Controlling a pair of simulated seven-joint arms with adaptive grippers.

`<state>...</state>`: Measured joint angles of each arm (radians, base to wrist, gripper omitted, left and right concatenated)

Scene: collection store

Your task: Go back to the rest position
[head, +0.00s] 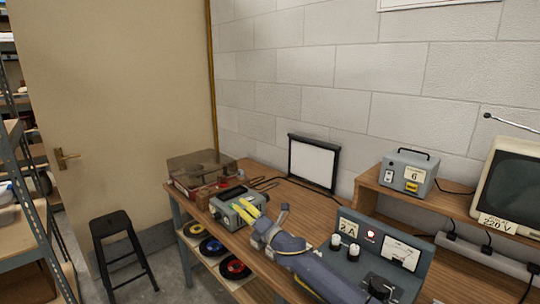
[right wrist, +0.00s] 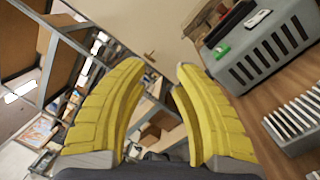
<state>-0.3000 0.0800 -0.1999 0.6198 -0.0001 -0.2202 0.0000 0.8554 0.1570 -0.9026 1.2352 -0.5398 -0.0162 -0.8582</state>
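My right gripper (head: 250,207) reaches in from the lower right of the head view, over the left part of the wooden workbench (head: 283,213). Its yellow fingers are next to a small grey-green box (head: 222,208). In the right wrist view, the fingers of this gripper (right wrist: 156,72) stand apart with nothing between them. A grey-green vented box (right wrist: 262,65) shows there to the right of the fingers, apart from them. My left gripper is in neither view.
A record player (head: 200,168) with a clear lid, a white framed screen (head: 313,163) and a grey control unit (head: 372,250) with a red lamp stand on the bench. A grey case (head: 408,173) and a television (head: 510,185) are on the raised shelf. A black stool (head: 112,225) is at left.

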